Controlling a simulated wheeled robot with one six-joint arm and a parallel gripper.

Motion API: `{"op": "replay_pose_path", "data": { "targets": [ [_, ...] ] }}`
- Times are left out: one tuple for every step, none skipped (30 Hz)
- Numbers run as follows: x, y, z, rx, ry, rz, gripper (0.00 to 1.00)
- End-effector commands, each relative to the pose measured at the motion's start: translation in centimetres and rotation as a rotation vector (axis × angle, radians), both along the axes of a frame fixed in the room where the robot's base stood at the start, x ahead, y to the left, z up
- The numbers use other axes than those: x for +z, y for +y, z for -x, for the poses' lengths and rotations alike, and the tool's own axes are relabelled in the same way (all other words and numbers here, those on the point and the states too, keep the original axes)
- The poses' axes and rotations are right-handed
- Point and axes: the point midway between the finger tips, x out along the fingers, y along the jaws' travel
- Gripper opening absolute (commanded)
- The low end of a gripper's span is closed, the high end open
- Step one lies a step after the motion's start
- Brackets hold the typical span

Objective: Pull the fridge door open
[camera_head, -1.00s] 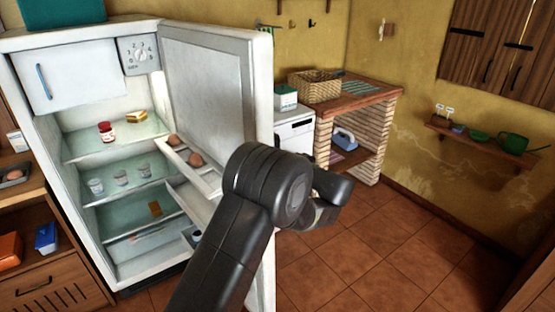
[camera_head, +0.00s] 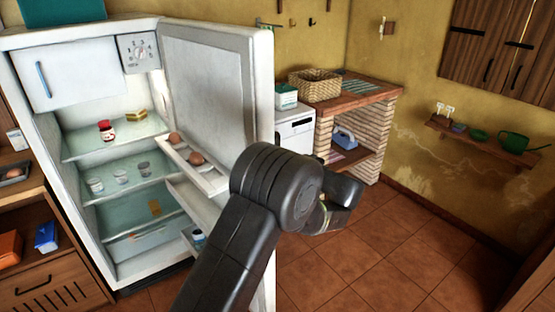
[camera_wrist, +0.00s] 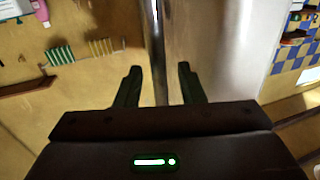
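The white fridge (camera_head: 62,150) stands at the left of the head view with its door (camera_head: 205,95) swung wide open. Its shelves and the small inner freezer flap (camera_head: 70,75) are exposed. My gripper (camera_head: 335,205) is on the outer side of the door, partly hidden by my dark arm. In the wrist view my gripper (camera_wrist: 160,82) has its two fingers apart. A vertical metallic bar or edge (camera_wrist: 156,45) runs between them beside the pale door surface (camera_wrist: 220,50). I see no clear contact with both fingers.
Eggs (camera_head: 196,158) sit in the door's rack. A white appliance (camera_head: 294,130) and a brick counter (camera_head: 385,120) with a basket (camera_head: 314,82) stand behind the door. A wall shelf (camera_head: 480,140) is at right. The tiled floor (camera_head: 370,255) at right is clear.

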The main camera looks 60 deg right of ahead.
Motion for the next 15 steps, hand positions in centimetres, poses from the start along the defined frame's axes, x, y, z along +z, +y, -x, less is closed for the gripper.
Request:
{"op": "replay_pose_path", "data": {
  "targets": [
    [-0.1, 0.3, 1.4, -0.004, -0.001, 0.001, 0.35],
    [-0.1, 0.4, 2.1, -0.004, 0.0, 0.001, 0.35],
    [-0.1, 0.7, 3.0, -0.004, 0.0, 0.001, 0.35],
    [-0.1, 0.9, 3.7, -0.004, 0.0, 0.002, 0.35],
    [-0.1, 1.1, 4.4, -0.004, 0.0, 0.002, 0.35],
    [-0.1, 1.3, 5.3, -0.004, 0.001, 0.002, 0.35],
    [-0.1, 1.5, 5.8, -0.003, 0.0, 0.002, 0.35],
    [-0.1, 1.7, 6.5, -0.003, 0.0, 0.002, 0.35],
    [-0.1, 1.9, 7.2, -0.004, 0.0, 0.002, 0.35],
    [-0.1, 2.0, 7.7, -0.002, 0.0, 0.002, 0.35],
    [0.0, 2.2, 8.2, -0.002, 0.0, 0.002, 0.35],
    [0.0, 2.3, 8.8, -0.002, 0.001, 0.002, 0.35],
    [0.0, 2.4, 9.1, -0.002, 0.001, 0.002, 0.35],
    [0.0, 2.5, 9.4, -0.001, 0.0, 0.002, 0.35],
    [0.0, 2.6, 9.8, 0.0, -0.001, 0.001, 0.35]
  ]
}}
